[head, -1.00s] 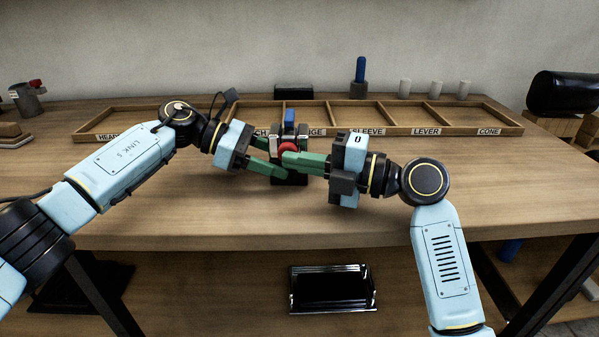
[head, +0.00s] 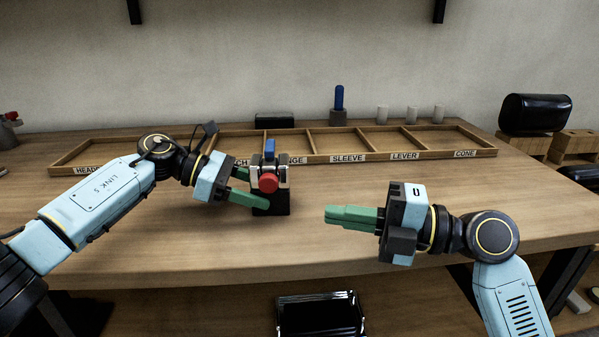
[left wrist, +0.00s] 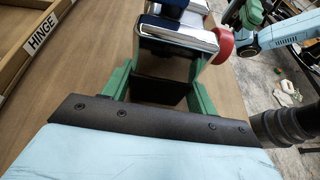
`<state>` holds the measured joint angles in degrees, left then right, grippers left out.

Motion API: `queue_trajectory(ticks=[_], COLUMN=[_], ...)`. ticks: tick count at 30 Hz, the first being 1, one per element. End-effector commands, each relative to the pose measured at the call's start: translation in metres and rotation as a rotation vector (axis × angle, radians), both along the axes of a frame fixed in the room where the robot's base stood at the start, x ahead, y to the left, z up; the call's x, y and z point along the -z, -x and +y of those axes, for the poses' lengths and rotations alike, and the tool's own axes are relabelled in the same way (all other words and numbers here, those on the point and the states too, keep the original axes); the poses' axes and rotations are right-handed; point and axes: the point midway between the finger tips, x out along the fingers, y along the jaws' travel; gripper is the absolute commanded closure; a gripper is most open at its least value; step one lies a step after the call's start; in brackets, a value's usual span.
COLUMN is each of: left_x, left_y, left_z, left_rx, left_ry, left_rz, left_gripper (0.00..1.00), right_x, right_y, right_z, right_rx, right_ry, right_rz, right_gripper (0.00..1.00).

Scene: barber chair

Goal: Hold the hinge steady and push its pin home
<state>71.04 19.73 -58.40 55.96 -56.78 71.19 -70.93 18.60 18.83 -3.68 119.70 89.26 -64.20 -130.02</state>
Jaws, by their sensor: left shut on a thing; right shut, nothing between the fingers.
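The hinge (head: 283,172) is a chrome piece with a blue part on top, upright on a black block (head: 271,207) on the table. The red round pin head (head: 268,183) shows on its near face. In the left wrist view the chrome hinge (left wrist: 178,42) and the red pin head (left wrist: 220,45) show, with the pin head close against the chrome. My left gripper (head: 258,186) is shut on the hinge assembly from the left, its green fingers on either side. My right gripper (head: 328,214) is shut and empty, apart from the hinge to its right and nearer me.
A wooden tray (head: 308,160) with labelled compartments, SLEEVE, LEVER and CONE among them, lies behind the hinge. A blue peg in a holder (head: 339,117) and pale cylinders (head: 411,114) stand behind it. The table front between my grippers is clear.

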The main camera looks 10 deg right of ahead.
Motion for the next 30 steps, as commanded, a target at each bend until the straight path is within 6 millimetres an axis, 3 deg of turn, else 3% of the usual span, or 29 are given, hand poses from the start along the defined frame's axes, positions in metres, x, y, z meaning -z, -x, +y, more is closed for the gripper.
queue_trajectory(ticks=[4, 5, 10, 20, 23, 30], left_x=[-0.002, -0.002, -0.001, -0.001, -0.006, -0.025], left_y=[-0.001, -0.001, 0.0, -0.001, -0.002, -0.005], left_z=[0.0, 0.0, 0.0, 0.003, 0.013, 0.058], left_rx=[-0.001, -0.001, -0.002, -0.002, -0.004, -0.006], left_ry=[0.002, 0.002, 0.002, 0.0, 0.001, 0.0], left_rz=[-0.002, -0.002, -0.001, -0.001, -0.001, -0.002], left_gripper=[0.84, 0.39, 0.17, 0.17, 0.17, 0.17], right_x=[0.0, 0.0, 0.0, 0.0, 0.0, 0.0], right_y=[0.0, 0.0, 0.0, 0.0, 0.0, 0.0], right_z=[0.0, 0.0, 0.0, 0.0, 0.0, 0.0], right_rx=[0.0, 0.0, 0.0, 0.0, 0.0, 0.0], right_ry=[0.0, 0.0, 0.001, 0.001, 0.001, 0.001], right_rz=[0.0, 0.0, 0.0, 0.001, 0.001, 0.0], right_gripper=[1.0, 1.0, 1.0, 1.0, 1.0, 1.0])
